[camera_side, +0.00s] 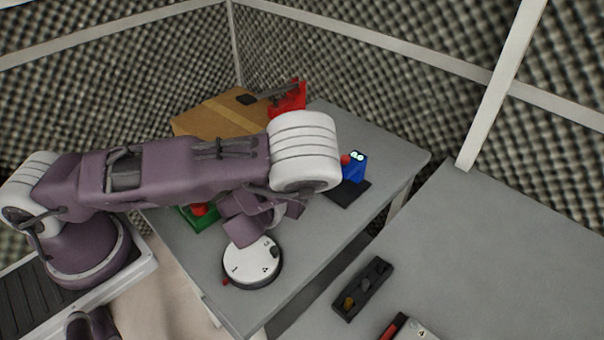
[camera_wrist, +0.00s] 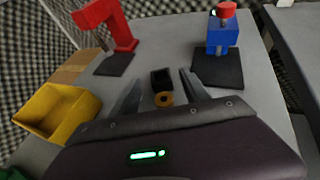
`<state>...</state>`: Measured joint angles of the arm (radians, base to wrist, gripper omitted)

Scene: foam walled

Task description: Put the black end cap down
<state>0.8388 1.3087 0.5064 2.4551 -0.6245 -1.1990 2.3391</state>
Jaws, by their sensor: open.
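In the wrist view, a small dark block with a hollow-looking top, seemingly the black end cap (camera_wrist: 161,76), stands on the grey table between the fingers of my gripper (camera_wrist: 162,73). A brass-coloured ring (camera_wrist: 163,99) shows at its near side; I cannot tell whether the two are joined. My gripper is open, with a gap between each finger and the black piece. In the side view, my arm hides the fingers and the cap.
A red stand (camera_wrist: 118,28) and a blue stand with a red top (camera_wrist: 222,35) rise beyond the fingers. A yellow bin (camera_wrist: 45,125) is at left. The side view shows a round white-topped device (camera_side: 252,263) near the table's front edge and a dark tray (camera_side: 348,306) on the right table.

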